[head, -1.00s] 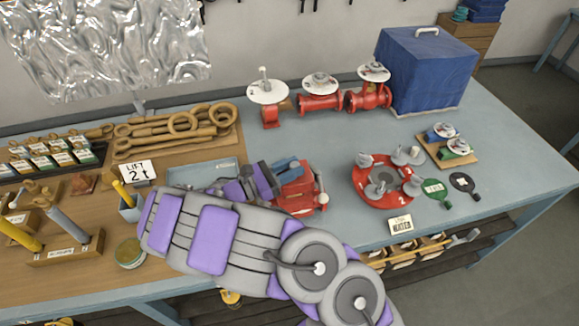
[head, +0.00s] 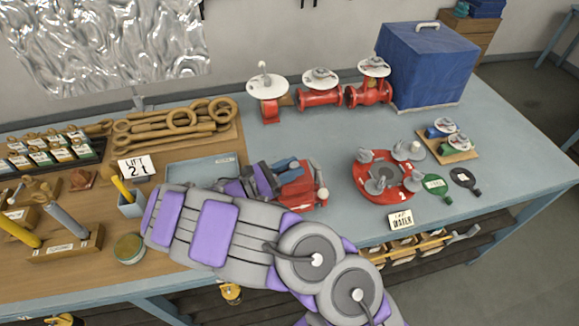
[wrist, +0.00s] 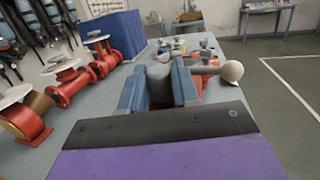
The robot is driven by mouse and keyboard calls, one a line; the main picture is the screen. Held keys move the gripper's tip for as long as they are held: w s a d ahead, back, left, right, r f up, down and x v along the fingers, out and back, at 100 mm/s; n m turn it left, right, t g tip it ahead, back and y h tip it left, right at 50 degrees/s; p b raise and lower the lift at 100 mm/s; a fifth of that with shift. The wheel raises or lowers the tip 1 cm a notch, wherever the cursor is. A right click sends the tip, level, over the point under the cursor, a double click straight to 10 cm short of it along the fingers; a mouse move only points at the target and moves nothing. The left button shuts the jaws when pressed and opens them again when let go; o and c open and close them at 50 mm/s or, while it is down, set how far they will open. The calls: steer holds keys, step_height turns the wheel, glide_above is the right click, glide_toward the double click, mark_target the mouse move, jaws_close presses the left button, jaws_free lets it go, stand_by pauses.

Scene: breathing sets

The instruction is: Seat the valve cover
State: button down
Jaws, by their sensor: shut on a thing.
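In the head view my gripper (head: 285,172) is over a red valve body (head: 303,188) on the blue-grey bench. In the wrist view its two blue fingers (wrist: 160,84) are shut on a grey rounded part, which I take for the valve cover (wrist: 159,72). A grey stem with a pale round knob (wrist: 232,71) sticks out to the right beyond the fingers. Red of the valve body shows just below and right of the fingers. The fingers hide the underside of the grey part, so I cannot tell whether it touches the body.
A red round stand (head: 358,187) with grey parts is right of my gripper. Red valves with white handwheels (head: 319,97) and a blue-covered box (head: 425,70) stand behind. A blue tray (head: 185,172) is to the left. Bench surface between stand and valves is clear.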

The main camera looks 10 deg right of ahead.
steer(key=shift+f, duration=0.75)
steer(key=c, duration=0.8)
jaws_free()
steer(key=shift+o, duration=0.2)
steer(key=shift+s+a, duration=0.1)
